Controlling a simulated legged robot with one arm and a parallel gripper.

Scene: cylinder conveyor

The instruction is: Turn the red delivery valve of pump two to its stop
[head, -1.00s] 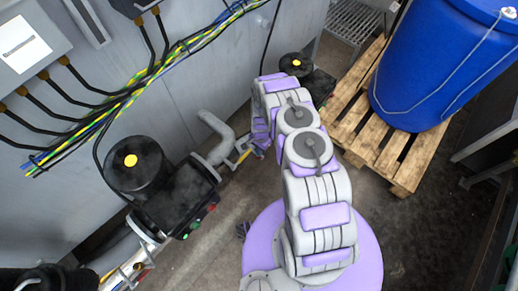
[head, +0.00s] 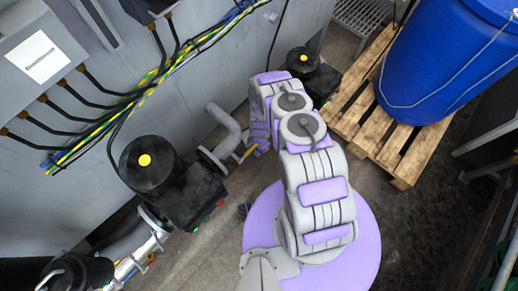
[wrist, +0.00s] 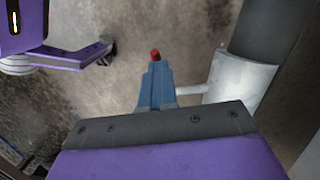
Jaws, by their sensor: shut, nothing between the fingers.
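A small red piece (wrist: 155,55), likely part of the red valve, shows in the wrist view just past the tip of my gripper (wrist: 156,68). My gripper's blue-grey fingers are shut and point at it. I cannot tell whether they touch it, and most of the valve is hidden behind them. A short stub (wrist: 194,89) runs from there to a thick pale pipe (wrist: 240,82) on the right. In the head view my arm hides most of the gripper. Black pumps with yellow caps stand along the wall, one at left (head: 147,165) and one behind my arm (head: 303,62).
A grey bent pipe (head: 224,118) rises between the pumps. Another black unit (head: 78,272) is at lower left. A wooden pallet (head: 370,130) with a blue drum (head: 440,65) stands at right. Cables (head: 150,80) run along the grey wall. The floor before the pumps is clear.

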